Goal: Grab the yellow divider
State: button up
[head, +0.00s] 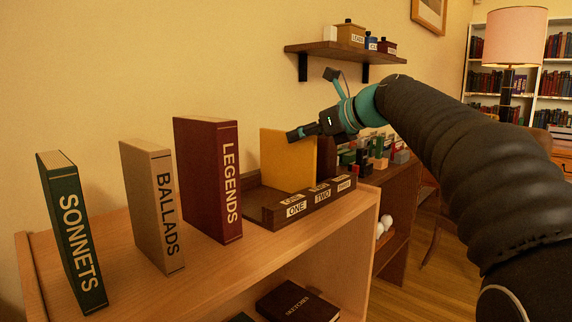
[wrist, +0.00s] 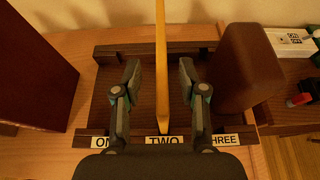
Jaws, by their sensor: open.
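The yellow divider (head: 280,160) stands upright in a dark brown tray (head: 262,214) on the wooden shelf top. The tray's front labels read ONE, TWO and THREE. In the wrist view the divider (wrist: 161,45) is seen edge-on, in line with the TWO label. My gripper (head: 296,134) is at the divider's upper part. In the wrist view my gripper (wrist: 160,72) is open, with one finger on each side of the divider and a visible gap on both sides. The far finger is hidden in the head view.
A brown rounded block (wrist: 248,65) stands close to the right finger. Left of the tray stand upright books: LEGENDS (head: 208,180), BALLADS (head: 153,205) and SONNETS (head: 72,230). A wall shelf (head: 345,50) with small boxes hangs above. A lamp (head: 515,40) stands at the right.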

aim_at(286, 162)
jog(key=x, duration=0.3)
jog(key=shift+w+a, duration=0.1)
jog(key=shift+w, duration=0.1)
grip_shut()
